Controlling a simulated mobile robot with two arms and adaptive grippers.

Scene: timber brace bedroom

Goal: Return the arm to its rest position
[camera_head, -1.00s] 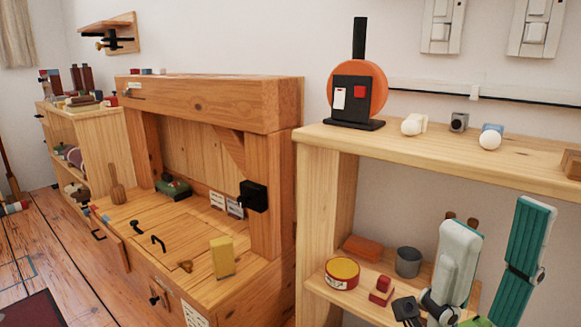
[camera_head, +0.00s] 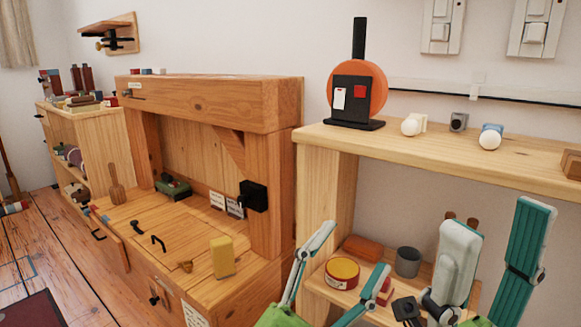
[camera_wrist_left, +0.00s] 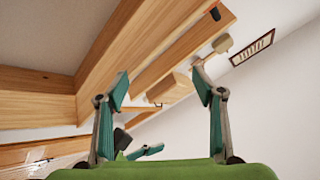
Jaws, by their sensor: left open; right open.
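My left gripper (camera_head: 357,248) rises from the bottom middle of the head view, in front of the low wooden shelf. Its two teal-and-grey fingers are spread, with nothing between them. In the left wrist view the same gripper (camera_wrist_left: 161,82) shows open and empty above its green palm, with timber and pale wall beyond. My right gripper (camera_head: 500,215) is at the lower right of the head view, its fingers upright, apart and empty. Most of both arms is out of view. A small teal piece low in the wrist view cannot be made out for certain.
The low shelf (camera_head: 345,291) holds a yellow-topped tin (camera_head: 342,271), an orange block (camera_head: 363,247), a grey cup (camera_head: 408,262) and a red block, near my left fingers. The upper shelf (camera_head: 450,155) bears an orange-and-black device (camera_head: 357,95). A wooden bench (camera_head: 215,95) stands left.

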